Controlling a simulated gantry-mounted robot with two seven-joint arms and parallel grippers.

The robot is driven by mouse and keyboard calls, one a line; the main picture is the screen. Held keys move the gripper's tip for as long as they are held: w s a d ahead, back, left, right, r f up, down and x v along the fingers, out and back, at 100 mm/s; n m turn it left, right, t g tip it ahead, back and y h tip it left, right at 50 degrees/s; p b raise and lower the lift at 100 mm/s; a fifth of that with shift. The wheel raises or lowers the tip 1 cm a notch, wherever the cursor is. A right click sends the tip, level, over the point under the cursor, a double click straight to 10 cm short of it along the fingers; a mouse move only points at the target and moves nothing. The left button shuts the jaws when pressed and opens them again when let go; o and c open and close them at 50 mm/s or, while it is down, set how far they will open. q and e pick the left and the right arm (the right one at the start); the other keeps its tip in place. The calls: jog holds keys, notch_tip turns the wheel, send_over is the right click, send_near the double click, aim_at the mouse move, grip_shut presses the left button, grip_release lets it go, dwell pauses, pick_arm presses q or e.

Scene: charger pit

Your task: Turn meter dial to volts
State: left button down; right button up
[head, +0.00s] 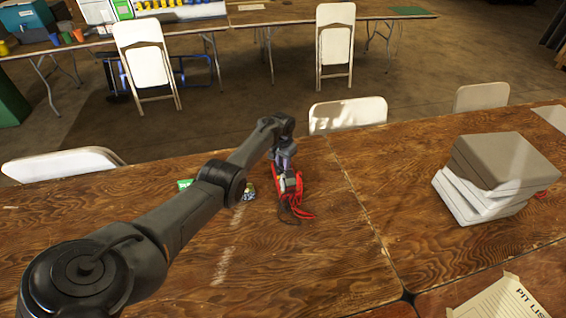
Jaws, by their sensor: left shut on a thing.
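The red meter (299,184) lies on the wooden table near the middle of the view, with red and dark leads (301,210) bunched at its near side. My left gripper (287,180) reaches down onto the meter from above and is shut at its top, where the dial would be. The dial itself is hidden by the gripper, so its setting cannot be read. My right gripper is not in view.
A stack of grey and white boxes (497,175) stands on the table at the right. A pit list sheet (503,300) lies at the front right. Chairs line the far edge.

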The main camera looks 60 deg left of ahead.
pick_arm(q)
jog(key=shift+m, duration=1.2)
jog(key=m, duration=0.2)
jog(key=shift+m, duration=0.4)
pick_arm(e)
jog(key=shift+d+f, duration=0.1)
pick_arm(q)
jog(key=m+b, duration=0.1)
jog(key=m, duration=0.2)
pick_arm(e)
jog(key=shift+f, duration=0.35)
pick_arm(q)
jog(key=shift+m, duration=1.2)
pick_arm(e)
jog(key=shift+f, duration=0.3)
pick_arm(q)
jog(key=c, duration=0.9)
grip_release()
